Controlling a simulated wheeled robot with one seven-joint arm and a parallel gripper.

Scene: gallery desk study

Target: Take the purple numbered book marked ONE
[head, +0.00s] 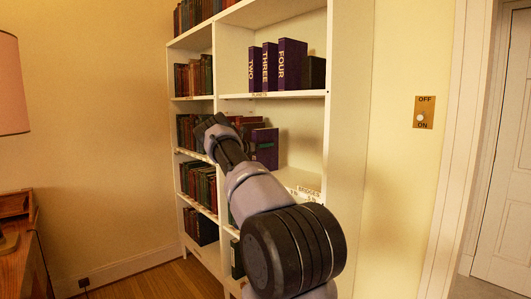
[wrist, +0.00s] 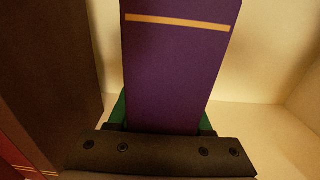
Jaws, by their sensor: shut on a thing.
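A purple book (wrist: 178,65) with a gold stripe fills the middle of the wrist view. My gripper (wrist: 163,120) is shut on it, with green pads at its left and right sides. No number shows on the face seen there. In the head view a purple book (head: 265,148) stands on the middle shelf, just right of my arm and partly hidden by it. Its marking is too small to read. My gripper's fingers cannot be made out clearly in the head view.
Purple books marked TWO (head: 254,69), THREE (head: 269,66) and FOUR (head: 291,64) stand on the shelf above, beside a dark block (head: 314,72). A dark brown upright thing (wrist: 55,70) is close left of the held book. The shelf to its right is bare.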

